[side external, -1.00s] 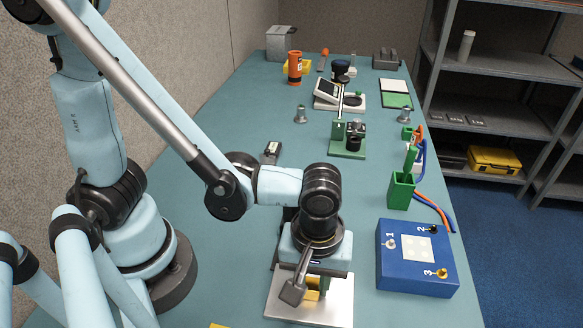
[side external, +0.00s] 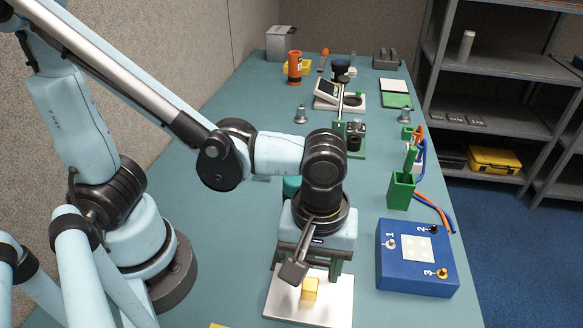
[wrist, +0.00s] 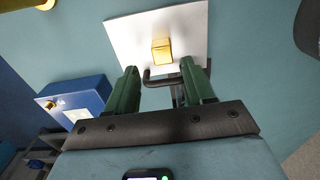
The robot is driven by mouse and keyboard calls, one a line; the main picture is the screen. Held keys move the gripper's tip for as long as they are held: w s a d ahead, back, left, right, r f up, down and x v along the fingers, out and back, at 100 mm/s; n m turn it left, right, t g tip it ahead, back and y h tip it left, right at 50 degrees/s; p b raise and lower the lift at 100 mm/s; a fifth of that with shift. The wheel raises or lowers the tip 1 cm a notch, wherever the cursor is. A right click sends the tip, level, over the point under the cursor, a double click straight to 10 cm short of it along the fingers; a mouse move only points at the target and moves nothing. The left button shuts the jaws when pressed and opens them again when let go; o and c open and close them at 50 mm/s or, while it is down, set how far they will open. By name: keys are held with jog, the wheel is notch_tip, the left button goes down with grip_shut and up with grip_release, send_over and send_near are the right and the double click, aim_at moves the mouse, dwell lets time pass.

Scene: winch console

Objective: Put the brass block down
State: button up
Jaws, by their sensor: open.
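The brass block (side external: 310,289) is a small golden cube resting on a white-grey square plate (side external: 335,309) at the near end of the bench. In the wrist view the block (wrist: 161,51) stands on the plate (wrist: 125,38), just beyond my fingertips.
A blue box (side external: 416,258) with numbered knobs sits right of the plate. Behind it are a green holder (side external: 401,190) and a green-based device (side external: 355,140). A dark bent handle (wrist: 158,80) shows between the fingers in the wrist view. Open teal bench lies left of the plate.

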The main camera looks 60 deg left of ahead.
aim_at(316, 281)
notch_tip(316, 281, up, 8)
jog(key=shift+f, duration=0.15)
dwell(0.3)
jog(key=w+a+r+m+t+h, duration=0.1)
jog(key=w+r+m+t+h, duration=0.15)
jog(key=w, duration=0.55)
jog(key=a+f+m+t+y, duration=0.2)
jog(key=a+m+t, duration=0.2)
jog(key=a, duration=1.3)
jog(key=shift+s+a+f+m+t, duration=0.2)
jog(key=shift+s+f+m+t, duration=0.15)
jog(key=shift+m, duration=0.9)
jog(key=shift+y, duration=0.25)
